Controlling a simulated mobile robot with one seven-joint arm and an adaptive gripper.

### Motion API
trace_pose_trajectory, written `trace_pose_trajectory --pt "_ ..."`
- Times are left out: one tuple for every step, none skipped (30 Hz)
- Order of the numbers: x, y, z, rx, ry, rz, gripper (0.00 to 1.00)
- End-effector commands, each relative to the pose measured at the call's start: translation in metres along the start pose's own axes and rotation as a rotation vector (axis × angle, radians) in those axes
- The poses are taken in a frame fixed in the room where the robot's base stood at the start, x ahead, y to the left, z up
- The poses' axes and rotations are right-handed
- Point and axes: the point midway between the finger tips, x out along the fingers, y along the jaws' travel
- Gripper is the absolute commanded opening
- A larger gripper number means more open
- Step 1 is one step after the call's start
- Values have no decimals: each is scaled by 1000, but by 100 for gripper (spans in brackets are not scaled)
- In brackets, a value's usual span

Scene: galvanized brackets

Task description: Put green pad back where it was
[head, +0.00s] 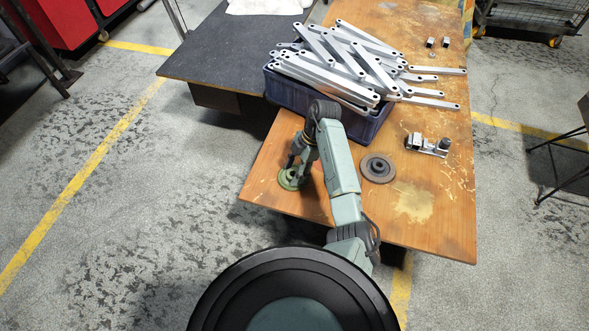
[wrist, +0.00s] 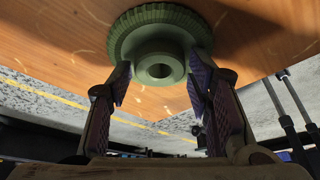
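The green pad (head: 289,179) is a round ribbed disc with a raised hub. It is at the left corner of the wooden table. In the wrist view the green pad (wrist: 160,34) fills the upper middle, its hollow hub facing the camera. My gripper (head: 296,172) points down over the pad. In the wrist view my gripper (wrist: 160,82) has one finger on each side of the hub, both appearing to press against it. The gripper partly hides the pad in the head view. I cannot tell whether the pad touches the table.
A dark grey disc (head: 378,168) lies right of my arm on the wooden table (head: 440,215). A metal fixture (head: 427,145) sits beyond it. A blue crate (head: 287,93) heaped with galvanized brackets (head: 345,62) stands behind. The table's left and front edges are close to the pad.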

Motion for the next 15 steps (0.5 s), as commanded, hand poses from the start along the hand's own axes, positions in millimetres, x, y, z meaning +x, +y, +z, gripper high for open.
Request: trace_pose_trajectory --pt "0 0 0 0 0 0 52" --pt "0 0 0 0 0 0 54" --pt "0 0 0 0 0 0 56" --pt "0 0 0 0 0 0 58" --pt "0 0 0 0 0 0 58" --pt "0 0 0 0 0 0 58" --pt "0 0 0 0 0 0 58" --pt "0 0 0 0 0 0 58" --pt "0 0 0 0 0 0 58" --pt "0 0 0 0 0 0 58" --pt "0 0 0 0 0 0 58" --pt "0 0 0 0 0 0 58" --pt "-1 0 0 0 0 0 58" --pt "-2 0 -1 0 0 0 58" --pt "-4 0 -1 0 -1 0 58"
